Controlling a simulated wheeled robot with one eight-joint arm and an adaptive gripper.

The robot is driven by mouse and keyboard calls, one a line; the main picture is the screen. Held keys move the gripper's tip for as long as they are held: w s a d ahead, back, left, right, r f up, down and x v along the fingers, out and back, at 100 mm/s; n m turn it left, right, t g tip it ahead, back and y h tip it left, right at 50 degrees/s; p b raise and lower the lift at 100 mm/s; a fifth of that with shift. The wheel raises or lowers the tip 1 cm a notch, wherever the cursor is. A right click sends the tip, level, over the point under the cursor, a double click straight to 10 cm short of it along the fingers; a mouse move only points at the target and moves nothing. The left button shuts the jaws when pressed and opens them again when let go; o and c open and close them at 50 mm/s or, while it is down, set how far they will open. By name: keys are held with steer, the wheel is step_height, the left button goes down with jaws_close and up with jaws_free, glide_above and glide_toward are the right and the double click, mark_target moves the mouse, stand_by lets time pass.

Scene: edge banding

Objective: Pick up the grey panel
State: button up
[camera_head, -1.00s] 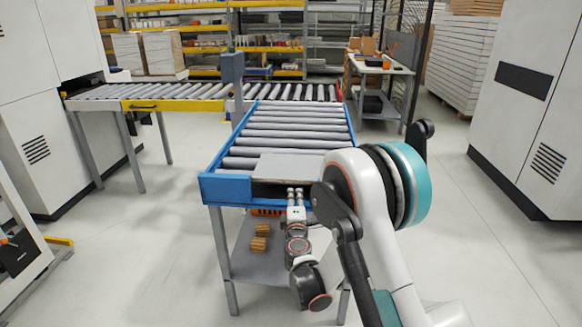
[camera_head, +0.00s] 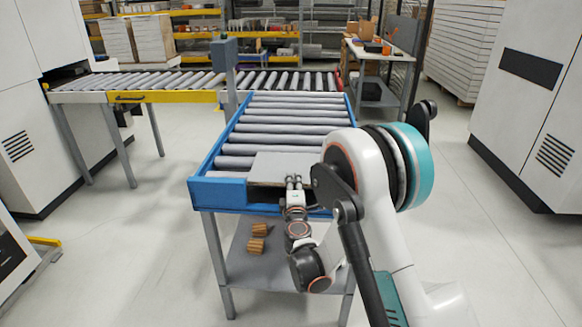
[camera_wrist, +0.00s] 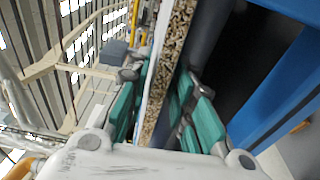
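The grey panel (camera_head: 285,166) lies flat on the near end of the blue-framed roller conveyor (camera_head: 217,193). My gripper (camera_head: 293,181) is at the panel's near edge. In the wrist view the panel's speckled edge (camera_wrist: 169,65) runs between the green finger pads of my gripper (camera_wrist: 160,105), with pads on both sides of it. The fingers look open around the panel, close to its faces; firm contact is not clear. My arm hides the right part of the panel and of the conveyor end in the head view.
Brown blocks (camera_head: 257,238) sit on the shelf (camera_head: 250,270) under the conveyor. A yellow-framed roller conveyor (camera_head: 165,96) crosses behind. White machines stand left (camera_head: 25,130) and right (camera_head: 535,110). A workbench (camera_head: 385,55) is at the back right. Floor on both sides is clear.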

steer(key=shift+s, duration=0.1)
jaws_close()
steer(key=shift+r, duration=0.15)
step_height(320, 180, up, 18)
steer(key=p, duration=0.7)
steer(key=s+r+p, duration=0.6)
steer(key=s+r, duration=0.5)
steer(key=s, duration=0.1)
steer(key=shift+d+r, duration=0.35)
steer(key=shift+d, duration=0.1)
